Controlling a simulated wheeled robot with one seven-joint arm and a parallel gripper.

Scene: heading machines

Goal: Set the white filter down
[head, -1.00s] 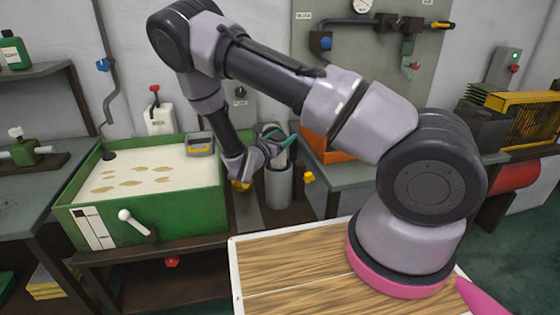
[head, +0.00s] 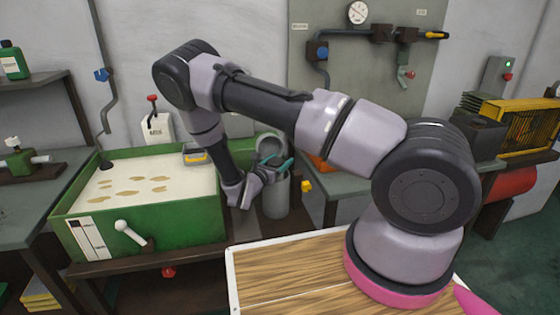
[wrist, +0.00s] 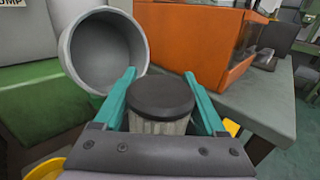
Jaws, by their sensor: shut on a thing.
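The white filter (wrist: 160,126), a pale ribbed cylinder with a dark round cap, is upright between the teal fingers of my gripper (wrist: 160,88) in the wrist view. My gripper is shut on it. In the head view my gripper (head: 275,170) is beside the grey cylinder at the right of the green tank; I cannot make out the filter there. The filter's lower part is hidden by my gripper's body.
An open, empty grey round housing (wrist: 105,50) is just beyond the left finger. An orange box (wrist: 200,42) stands on a grey bench (wrist: 245,100) to the right. The green tank (head: 190,222) holds pale liquid. A grey cylinder (head: 277,200) stands beside it.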

